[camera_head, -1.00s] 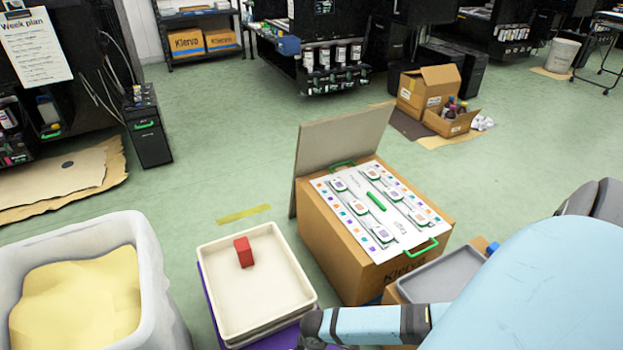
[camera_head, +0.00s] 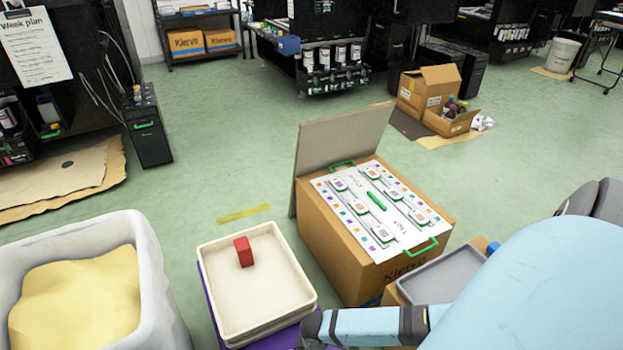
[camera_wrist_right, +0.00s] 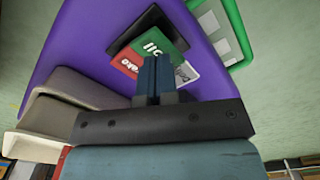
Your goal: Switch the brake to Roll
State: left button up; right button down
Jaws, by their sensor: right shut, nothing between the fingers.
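In the right wrist view the brake switch shows on a purple surface (camera_wrist_right: 85,45). It has a green panel (camera_wrist_right: 160,44) with lettering that reads like "Roll", partly covered, and a red panel (camera_wrist_right: 124,66) ending in "ake". A dark part (camera_wrist_right: 143,22) sits at its top edge. My right gripper (camera_wrist_right: 153,62) is shut and empty, its blue fingertips over the lower part of the panels. Whether they touch the switch I cannot tell. In the head view my right arm reaches to the bottom edge and its gripper is hidden. My left gripper is out of view.
A stack of cream trays (camera_head: 290,285) holding a red block (camera_head: 243,252) stands left of an open carton (camera_head: 340,250) with a printed sheet. A grey tray (camera_head: 440,277) sits right of it. A white bin (camera_head: 160,290) is at left.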

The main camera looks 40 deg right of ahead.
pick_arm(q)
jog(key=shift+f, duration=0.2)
pick_arm(e)
jog(key=shift+f, duration=0.8)
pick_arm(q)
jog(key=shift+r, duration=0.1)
pick_arm(e)
jog(key=shift+r+p, duration=0.55)
jog(key=shift+r, duration=0.1)
jog(key=shift+r+p, duration=0.35)
jog(key=shift+p, duration=0.1)
notch_tip(320, 180, up, 2)
jog(key=shift+p, duration=1.2)
jog(key=shift+r+p, duration=0.65)
jog(key=shift+p, duration=0.1)
jog(key=shift+r, duration=0.15)
jog(key=shift+r+p, duration=0.7)
jog(key=shift+p, duration=0.35)
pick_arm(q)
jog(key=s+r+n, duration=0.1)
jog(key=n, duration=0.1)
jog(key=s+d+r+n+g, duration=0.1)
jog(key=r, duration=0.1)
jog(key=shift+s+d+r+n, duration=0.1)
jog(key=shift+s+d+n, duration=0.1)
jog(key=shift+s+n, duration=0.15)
